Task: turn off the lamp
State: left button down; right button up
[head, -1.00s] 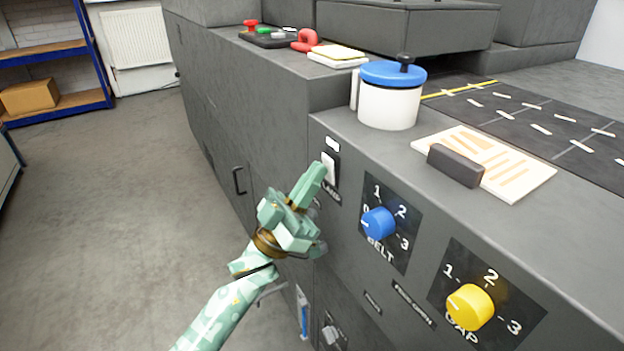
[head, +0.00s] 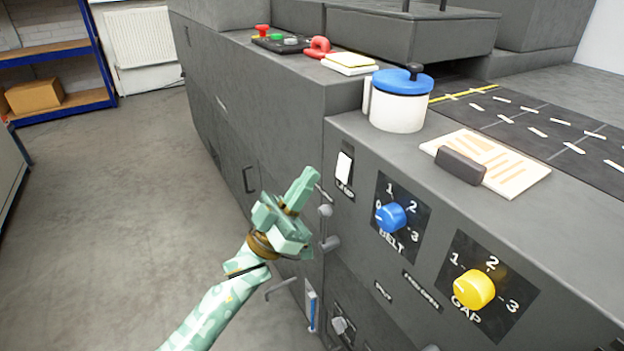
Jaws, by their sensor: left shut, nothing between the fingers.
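A white rocker switch (head: 344,167) sits on a dark plate on the front of the grey machine, left of the blue knob. Its short label below is hard to read but looks like LAMP. My left gripper (head: 309,178) is shut and empty, pointing up and right. Its tips are left of and slightly below the switch, with a visible gap between them. The switch is fully in view. No separate lamp shows clearly. My right gripper is not in view.
A blue BELT knob (head: 391,217) and a yellow GAP knob (head: 474,290) are to the right on the same panel. Open floor (head: 120,200) lies left.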

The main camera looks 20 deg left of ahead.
pick_arm(q)
jog(key=s+r+v, duration=0.1)
jog(key=v, duration=0.8)
jog(key=shift+a+y+p, duration=0.3)
jog(key=shift+a+p, duration=0.15)
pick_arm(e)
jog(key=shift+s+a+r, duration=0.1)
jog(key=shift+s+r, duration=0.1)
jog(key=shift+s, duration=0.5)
